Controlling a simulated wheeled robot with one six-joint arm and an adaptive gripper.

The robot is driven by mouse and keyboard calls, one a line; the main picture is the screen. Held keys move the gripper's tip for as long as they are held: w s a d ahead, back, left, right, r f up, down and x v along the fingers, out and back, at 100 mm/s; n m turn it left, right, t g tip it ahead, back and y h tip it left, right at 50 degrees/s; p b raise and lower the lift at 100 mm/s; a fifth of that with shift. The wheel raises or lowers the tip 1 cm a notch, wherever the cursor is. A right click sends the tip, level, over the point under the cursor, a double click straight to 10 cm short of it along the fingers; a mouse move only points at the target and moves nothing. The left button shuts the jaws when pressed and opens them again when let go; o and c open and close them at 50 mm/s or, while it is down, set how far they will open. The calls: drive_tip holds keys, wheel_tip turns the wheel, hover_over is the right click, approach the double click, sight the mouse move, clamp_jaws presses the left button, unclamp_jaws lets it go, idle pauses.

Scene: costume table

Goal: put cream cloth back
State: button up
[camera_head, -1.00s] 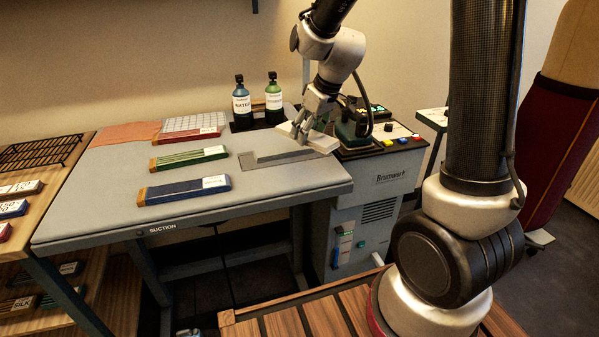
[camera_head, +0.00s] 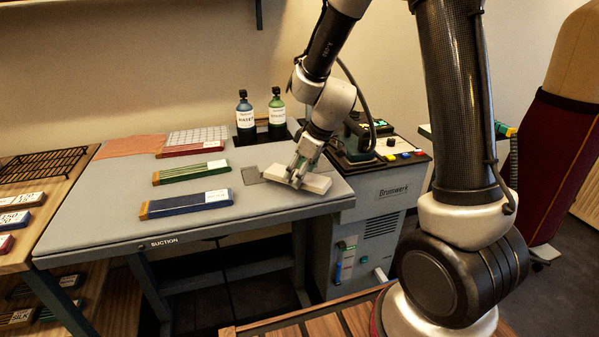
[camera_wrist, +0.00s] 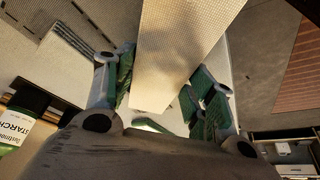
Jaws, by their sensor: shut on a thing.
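The cream cloth (camera_head: 316,183) is a flat, folded pale bundle in the head view, at the right part of the grey table (camera_head: 110,225). My gripper (camera_head: 295,178) is shut on it from above. In the wrist view the cloth (camera_wrist: 178,45) runs up between the green-padded fingers. It is low over the tabletop; I cannot tell whether it touches. A darker grey patch (camera_head: 250,175) lies just left of it, partly hidden by my gripper.
Red (camera_head: 195,148), green (camera_head: 190,173) and blue (camera_head: 185,203) folded cloths lie on the left half. Two bottles (camera_head: 245,115) (camera_head: 277,112) stand at the back. A machine (camera_head: 375,215) with buttons stands right. A wooden rack (camera_head: 30,245) stands left.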

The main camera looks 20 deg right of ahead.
drive_tip(key=shift+f, duration=0.2)
drive_tip(key=o, duration=1.1)
drive_tip(key=shift+r, duration=0.2)
drive_tip(key=v, duration=1.2)
drive_tip(key=s+d+r+m+h, duration=0.1)
drive_tip(key=s+d+r+m, duration=0.1)
drive_tip(key=s, duration=0.5)
drive_tip(key=s+d+r+m+h, duration=0.1)
drive_tip(key=s+d+r+m, duration=0.2)
drive_tip(key=s, duration=0.5)
drive_tip(key=s+d+r+m+t+h, duration=0.1)
drive_tip(key=s+d+r+m, duration=0.1)
drive_tip(key=s+d+m, duration=0.2)
drive_tip(key=shift+s+d+r, duration=0.15)
drive_tip(key=shift+s+d, duration=0.2)
drive_tip(key=shift+s, duration=0.25)
drive_tip(key=shift+s+d+r, duration=0.1)
drive_tip(key=shift+s+d, duration=0.25)
drive_tip(key=shift+s, duration=0.3)
drive_tip(key=shift+s+d+r, duration=0.15)
drive_tip(key=shift+s+d, duration=0.15)
drive_tip(key=shift+s, duration=0.3)
